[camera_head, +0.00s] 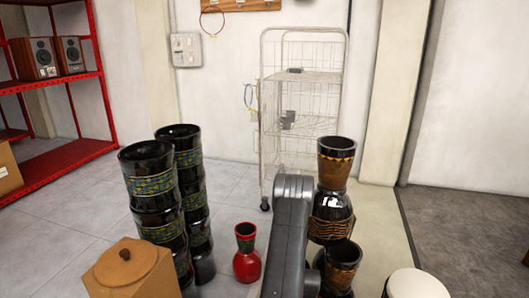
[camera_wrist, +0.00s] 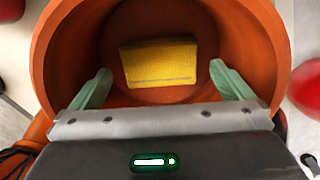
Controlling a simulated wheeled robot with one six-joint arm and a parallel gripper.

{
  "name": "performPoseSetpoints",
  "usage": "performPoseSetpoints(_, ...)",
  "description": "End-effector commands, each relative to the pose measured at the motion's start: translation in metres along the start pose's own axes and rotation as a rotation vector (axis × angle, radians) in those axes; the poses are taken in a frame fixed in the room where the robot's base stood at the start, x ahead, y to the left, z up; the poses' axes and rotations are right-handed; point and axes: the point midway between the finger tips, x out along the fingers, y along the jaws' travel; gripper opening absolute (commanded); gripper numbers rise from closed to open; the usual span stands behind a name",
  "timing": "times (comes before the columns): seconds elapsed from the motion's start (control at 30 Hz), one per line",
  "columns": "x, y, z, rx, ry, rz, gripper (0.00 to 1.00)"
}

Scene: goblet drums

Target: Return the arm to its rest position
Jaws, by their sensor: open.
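My gripper (camera_wrist: 160,72) shows in the wrist view with its two pale green fingers spread apart and nothing between them. Its fingers are over the mouth of a round orange-brown vessel (camera_wrist: 255,50), and a yellow block (camera_wrist: 160,63) lies inside it. I cannot tell how deep the fingers reach. In the head view my dark grey arm (camera_head: 290,230) rises at the bottom centre. My gripper is hidden in that view.
Tall stacks of black drums (camera_head: 150,185) stand left of my arm, with a small red drum (camera_head: 247,262) between. More black-and-brown drums (camera_head: 331,215) are close on its right. A wooden lidded box (camera_head: 130,275) is at front left. A wire cart (camera_head: 300,90) stands behind.

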Motion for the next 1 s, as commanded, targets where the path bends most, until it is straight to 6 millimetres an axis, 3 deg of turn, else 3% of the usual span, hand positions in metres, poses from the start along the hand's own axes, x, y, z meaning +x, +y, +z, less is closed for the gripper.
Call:
performPoseSetpoints(0.17, 0.009, 0.0, 0.0, 0.0, -0.001, 0.001, 1.0)
performPoseSetpoints(0.3, 0.032, 0.001, 0.001, 0.0, -0.003, 0.002, 1.0)
performPoseSetpoints(0.4, -0.001, -0.001, -0.001, 0.0, 0.003, -0.002, 1.0)
performPoseSetpoints(0.9, -0.101, -0.001, -0.001, 0.0, 0.002, -0.001, 1.0)
performPoseSetpoints(1.0, -0.069, 0.001, 0.001, 0.0, -0.004, 0.002, 1.0)
